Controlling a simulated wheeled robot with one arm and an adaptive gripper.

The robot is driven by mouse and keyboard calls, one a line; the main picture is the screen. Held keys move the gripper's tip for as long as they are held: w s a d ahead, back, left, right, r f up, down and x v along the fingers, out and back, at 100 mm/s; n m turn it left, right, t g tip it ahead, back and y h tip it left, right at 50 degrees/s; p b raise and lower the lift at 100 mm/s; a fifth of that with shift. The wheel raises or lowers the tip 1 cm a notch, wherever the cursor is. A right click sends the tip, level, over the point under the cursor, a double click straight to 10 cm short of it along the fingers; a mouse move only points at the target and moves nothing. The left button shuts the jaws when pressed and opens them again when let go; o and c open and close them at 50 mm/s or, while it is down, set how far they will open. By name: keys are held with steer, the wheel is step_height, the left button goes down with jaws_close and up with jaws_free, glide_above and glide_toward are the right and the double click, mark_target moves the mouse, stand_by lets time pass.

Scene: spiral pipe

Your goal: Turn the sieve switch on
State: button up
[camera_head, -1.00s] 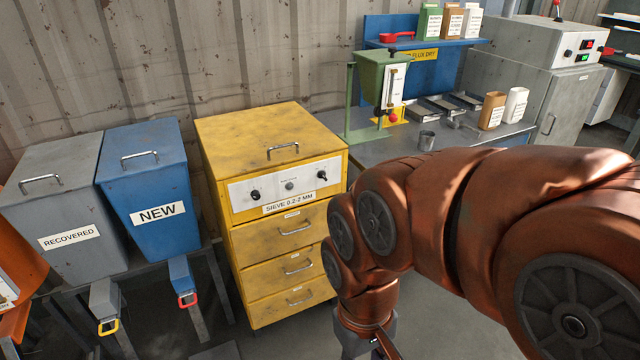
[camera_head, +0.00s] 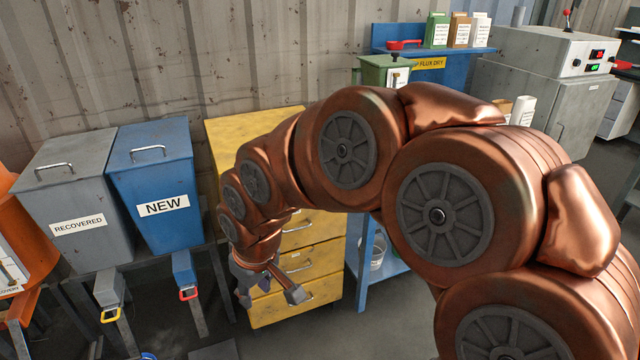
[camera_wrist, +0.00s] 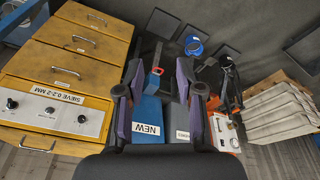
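The yellow sieve cabinet (camera_head: 257,125) stands in the middle of the head view, its control panel hidden behind my arm. I cannot read the switch's position. My gripper (camera_head: 269,290) hangs in front of the lower drawers, pointing down. In the wrist view my gripper (camera_wrist: 162,98) has its fingers spread, with nothing between them.
A blue NEW bin (camera_head: 152,170) and a grey RECOVERED bin (camera_head: 68,190) stand left of the cabinet. A blue bench with a bucket (camera_head: 377,255) is at its right, partly behind my arm. The grey oven-like box (camera_head: 545,55) stands at the back right.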

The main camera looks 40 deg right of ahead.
steer(key=w+d+f+t+b, duration=0.2)
steer(key=w+d+t+b, duration=0.15)
steer(key=w+d, duration=0.75)
steer(key=w+d+f+t+b, duration=0.15)
steer(key=w+d+t, duration=0.45)
steer(key=w, duration=0.9)
steer(key=s+d+f+t+h+b, duration=0.1)
steer(key=d+f+t+h+b, duration=0.15)
steer(key=d, duration=1.15)
steer(key=s+d+f+t+h+b, duration=0.1)
steer(key=d+f+t+h+b, duration=0.2)
steer(key=d, duration=1.1)
steer(key=f+p+x, duration=0.1)
steer(key=x, duration=0.7)
steer(key=shift+d+f+g+p, duration=0.2)
steer(key=shift+g+p, duration=0.1)
steer(key=shift+p, duration=0.05)
steer(key=shift+s, duration=0.1)
jaws_close()
